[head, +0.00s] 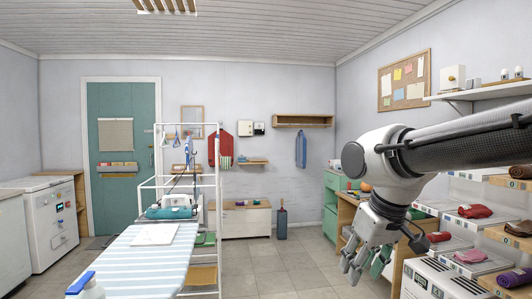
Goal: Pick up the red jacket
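A red jacket (220,149) hangs at the back of the room, near the right end of the white rack. A rack post crosses in front of it. A striped cloth shows just below it. My gripper (353,268) is in the right foreground, pointing down, far from the jacket. Its fingers are seen from the side, so whether they are open or shut is unclear. A small teal shape shows beside the fingers, and I cannot tell what it is.
An ironing board (142,262) with a striped cover fills the left foreground. The white rack (219,230) stands beyond it. Shelves at right hold folded cloths, including a red one (474,212). A low white cabinet (240,221) stands at the back. The middle floor (275,265) is clear.

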